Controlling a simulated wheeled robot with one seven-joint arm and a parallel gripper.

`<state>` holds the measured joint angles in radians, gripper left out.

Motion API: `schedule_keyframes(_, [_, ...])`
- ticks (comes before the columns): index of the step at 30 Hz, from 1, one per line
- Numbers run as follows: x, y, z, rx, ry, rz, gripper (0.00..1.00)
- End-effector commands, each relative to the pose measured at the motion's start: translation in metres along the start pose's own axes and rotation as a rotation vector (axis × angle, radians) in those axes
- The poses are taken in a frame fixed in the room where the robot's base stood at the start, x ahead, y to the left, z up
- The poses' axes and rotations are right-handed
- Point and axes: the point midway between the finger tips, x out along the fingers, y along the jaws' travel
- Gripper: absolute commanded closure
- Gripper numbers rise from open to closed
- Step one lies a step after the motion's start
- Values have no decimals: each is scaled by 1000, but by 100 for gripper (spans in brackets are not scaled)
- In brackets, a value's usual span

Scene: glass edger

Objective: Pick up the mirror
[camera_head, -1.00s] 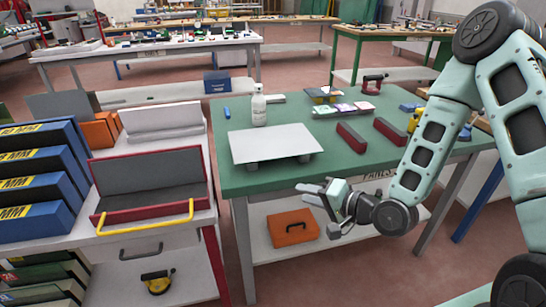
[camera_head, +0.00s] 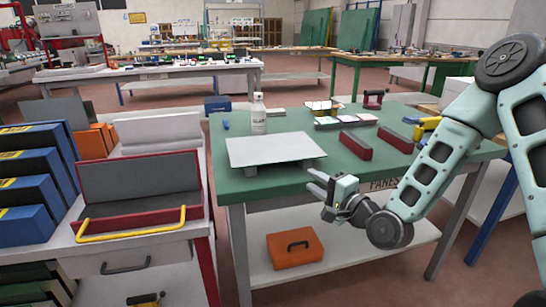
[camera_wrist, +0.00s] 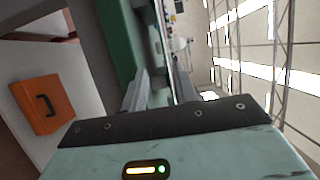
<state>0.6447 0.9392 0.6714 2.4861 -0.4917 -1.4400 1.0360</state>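The mirror appears to be the flat pale grey panel (camera_head: 272,149) lying level on low dark supports on the green table (camera_head: 255,186). My gripper (camera_head: 314,181) is just in front of the panel's near right edge, at the table's front side, with its fingers pointing toward it. In the wrist view the two fingers of my gripper (camera_wrist: 160,88) stand apart, with the table's green edge beside them. A thin strip, perhaps the panel edge-on, shows between or beyond the fingers; I cannot tell which. I see no contact with the panel.
A white bottle (camera_head: 258,115) stands behind the panel. Two dark red blocks (camera_head: 355,145) lie to its right. An orange case (camera_head: 295,247) sits on the lower shelf. An open red tray with a yellow handle (camera_head: 142,218) and blue boxes (camera_head: 30,200) are at left.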

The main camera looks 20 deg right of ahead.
Motion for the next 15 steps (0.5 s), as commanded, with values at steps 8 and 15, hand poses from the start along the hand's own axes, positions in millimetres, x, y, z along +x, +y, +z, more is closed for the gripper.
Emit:
schedule_keyframes(8, [50, -3, 1, 0, -2, -2, 71])
schedule_keyframes(15, [65, -3, 0, 1, -1, -1, 71])
